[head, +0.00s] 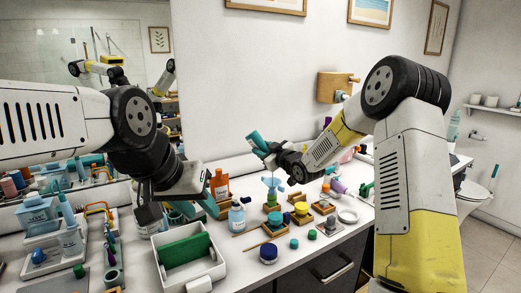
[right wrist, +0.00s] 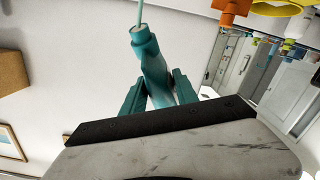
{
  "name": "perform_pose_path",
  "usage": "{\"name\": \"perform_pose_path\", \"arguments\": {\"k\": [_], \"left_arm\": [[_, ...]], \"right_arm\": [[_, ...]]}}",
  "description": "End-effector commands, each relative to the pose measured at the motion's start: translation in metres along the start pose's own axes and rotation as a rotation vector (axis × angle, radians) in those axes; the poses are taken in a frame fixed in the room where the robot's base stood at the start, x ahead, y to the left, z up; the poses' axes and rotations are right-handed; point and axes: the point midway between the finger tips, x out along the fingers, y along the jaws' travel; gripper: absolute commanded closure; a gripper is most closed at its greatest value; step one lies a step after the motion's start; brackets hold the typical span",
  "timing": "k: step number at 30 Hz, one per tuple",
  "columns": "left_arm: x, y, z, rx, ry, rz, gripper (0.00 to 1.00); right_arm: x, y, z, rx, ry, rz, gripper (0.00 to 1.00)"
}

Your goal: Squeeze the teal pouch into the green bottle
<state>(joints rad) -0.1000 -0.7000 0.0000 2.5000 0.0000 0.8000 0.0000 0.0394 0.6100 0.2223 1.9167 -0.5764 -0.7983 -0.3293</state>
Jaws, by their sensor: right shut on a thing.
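My right gripper (head: 264,150) is shut on the teal pouch (right wrist: 153,68). In the right wrist view the pouch is between the two teal fingers, and its thin pale spout sticks out past them. In the head view the pouch and fingers blend in colour (head: 256,141). They are above and slightly left of a light teal funnel (head: 272,184). The funnel stands over the small green bottle (head: 274,217), apart from the pouch. My left gripper (head: 194,211) is at left centre, its teal fingers spread apart, with nothing seen between them.
A white bin with a green block (head: 186,262) stands front left. An orange bottle (head: 220,184) and a blue bottle (head: 237,217) are beside my left gripper. A yellow jar (head: 301,208) and a dark blue jar (head: 268,253) are near the green bottle. Bottles crowd the left counter.

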Motion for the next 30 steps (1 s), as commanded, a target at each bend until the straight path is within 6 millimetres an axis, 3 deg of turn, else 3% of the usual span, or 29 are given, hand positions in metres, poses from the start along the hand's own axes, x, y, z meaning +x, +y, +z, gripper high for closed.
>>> {"name": "perform_pose_path", "arguments": {"k": [3, 16, 30], "left_arm": [[0.0, 0.0, 0.0, 0.0, 0.0, 0.0, 0.64], [0.0, 0.0, 0.0, 0.0, 0.0, 0.0, 0.64], [0.0, 0.0, 0.0, 0.0, 0.0, 0.0, 0.64]], "right_arm": [[-0.007, 0.005, 0.007, 0.121, 0.107, 0.04, 0.72], [-0.002, -0.013, 0.042, 0.105, 0.103, 0.036, 0.72], [-0.001, -0.015, 0.047, 0.103, 0.104, 0.036, 0.72]]}}
